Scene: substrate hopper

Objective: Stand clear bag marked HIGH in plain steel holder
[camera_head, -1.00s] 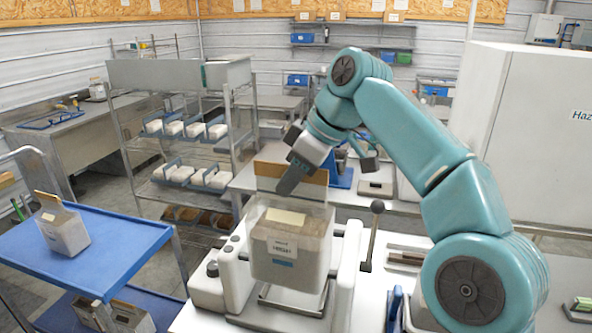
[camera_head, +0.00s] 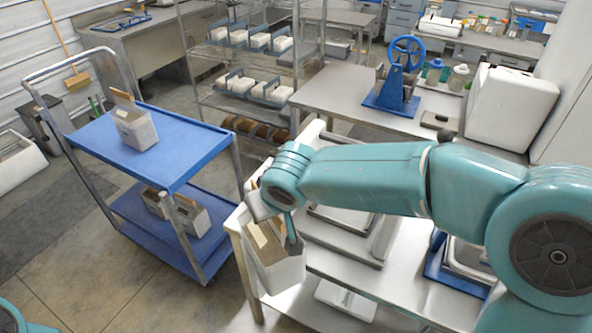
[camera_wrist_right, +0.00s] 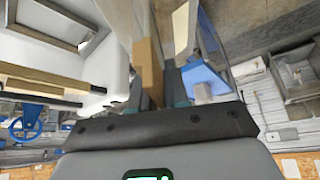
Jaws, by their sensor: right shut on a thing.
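My right gripper (camera_head: 290,240) is shut on the brown top strip of a pale bag (camera_head: 278,274) with a see-through upper part. The bag hangs, a little tilted, at the near table's left edge; any gap beneath it cannot be judged. In the right wrist view the brown strip (camera_wrist_right: 148,68) rises between the fingers. Its marking cannot be read now. A steel-coloured frame (camera_head: 372,246) lies on the table just right of the bag, partly behind my arm; I cannot tell whether it is the plain steel holder. My left gripper is out of view.
A blue cart (camera_head: 185,150) at left carries another bag (camera_head: 137,130) on top and more bags below. A blue-edged holder (camera_head: 440,262) is on the near table. A blue press (camera_head: 392,95) stands on the back table. Open floor lies between cart and table.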

